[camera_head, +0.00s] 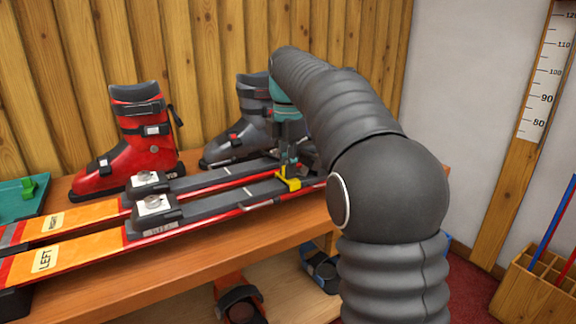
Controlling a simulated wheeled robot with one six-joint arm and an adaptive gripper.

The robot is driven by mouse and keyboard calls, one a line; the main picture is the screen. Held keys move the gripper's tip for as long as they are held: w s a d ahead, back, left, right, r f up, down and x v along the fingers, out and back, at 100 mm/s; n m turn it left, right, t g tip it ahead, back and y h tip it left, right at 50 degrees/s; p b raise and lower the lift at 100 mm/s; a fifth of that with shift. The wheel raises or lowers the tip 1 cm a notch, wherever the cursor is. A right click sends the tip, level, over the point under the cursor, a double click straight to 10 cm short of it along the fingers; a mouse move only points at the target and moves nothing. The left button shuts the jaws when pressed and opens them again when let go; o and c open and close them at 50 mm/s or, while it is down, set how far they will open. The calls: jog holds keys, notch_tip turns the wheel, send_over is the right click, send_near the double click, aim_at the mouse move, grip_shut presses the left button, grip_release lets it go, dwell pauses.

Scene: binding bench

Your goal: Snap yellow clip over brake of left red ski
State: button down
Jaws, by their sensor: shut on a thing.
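My gripper (288,168) points down at the right end of that plate. It is shut on the yellow clip (288,181), which is at the left ski's brake area. Whether the clip is seated on the brake or just above it cannot be told. The brake itself is mostly hidden by the clip and my gripper. The right ski (80,217) lies behind, labelled RIGHT.
A red boot (128,145) and a grey boot (240,130) stand behind the skis. A teal tray (20,205) with a green clip (29,188) sits at the far left. The bench front (230,245) is clear. More bindings lie on the lower shelf.

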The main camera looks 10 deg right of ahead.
jog(key=shift+f, duration=0.15)
jog(key=c, duration=0.7)
grip_release()
jog(key=shift+o, duration=0.2)
jog(key=shift+r+p, duration=1.45)
jog(key=shift+p, duration=0.05)
jog(key=shift+r+p, duration=0.5)
jog(key=shift+r, duration=3.05)
